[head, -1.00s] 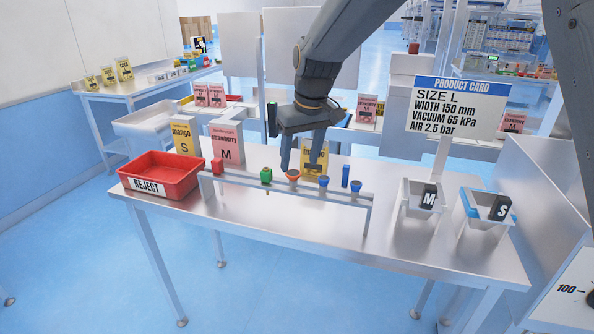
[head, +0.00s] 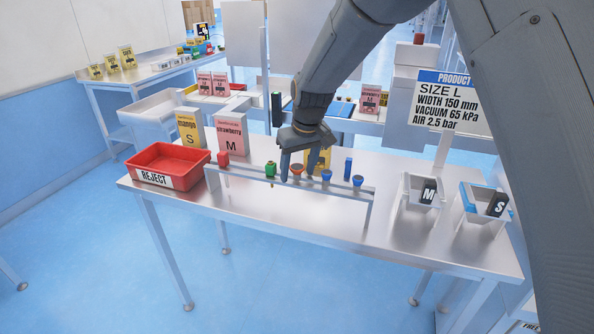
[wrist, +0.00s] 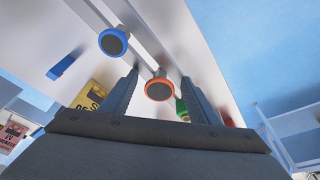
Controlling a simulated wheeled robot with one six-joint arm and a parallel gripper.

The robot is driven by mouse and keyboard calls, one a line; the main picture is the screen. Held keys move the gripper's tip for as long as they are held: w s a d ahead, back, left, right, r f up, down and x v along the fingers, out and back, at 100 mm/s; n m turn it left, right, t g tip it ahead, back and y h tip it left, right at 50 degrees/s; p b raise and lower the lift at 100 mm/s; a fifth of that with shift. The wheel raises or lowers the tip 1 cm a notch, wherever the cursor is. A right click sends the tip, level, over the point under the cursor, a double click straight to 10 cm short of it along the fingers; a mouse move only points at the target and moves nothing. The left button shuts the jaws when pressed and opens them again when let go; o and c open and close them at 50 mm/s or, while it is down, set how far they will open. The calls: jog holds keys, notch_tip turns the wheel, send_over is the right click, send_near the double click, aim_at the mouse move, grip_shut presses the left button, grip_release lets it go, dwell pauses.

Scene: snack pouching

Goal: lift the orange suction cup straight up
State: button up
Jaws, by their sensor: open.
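The orange suction cup (head: 297,169) sits on the metal rack rail (head: 250,181), between a green fitting (head: 270,170) and a blue suction cup (head: 326,176). My gripper (head: 298,177) is open and low over the rail, one finger to each side of the orange cup in the head view. In the wrist view the orange cup (wrist: 159,90) shows as a dark disc with an orange rim between the two fingers (wrist: 160,78), with visible gaps on both sides. The cup's stem is hidden there.
Another blue cup (head: 358,181) and a blue upright block (head: 348,167) are to the right. A red fitting (head: 223,158) is on the rail's left end, near the red REJECT bin (head: 180,180). Bins marked M (head: 408,206) and S (head: 469,220) stand at right. The table front is clear.

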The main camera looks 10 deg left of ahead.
jog(key=c, duration=1.1)
notch_tip(320, 180, up, 10)
jog(key=b, duration=0.3)
notch_tip(320, 180, up, 4)
jog(key=p, duration=0.3)
send_over(298, 168)
jog(key=shift+w+r, duration=0.1)
jog(key=shift+r, duration=0.05)
dwell(0.4)
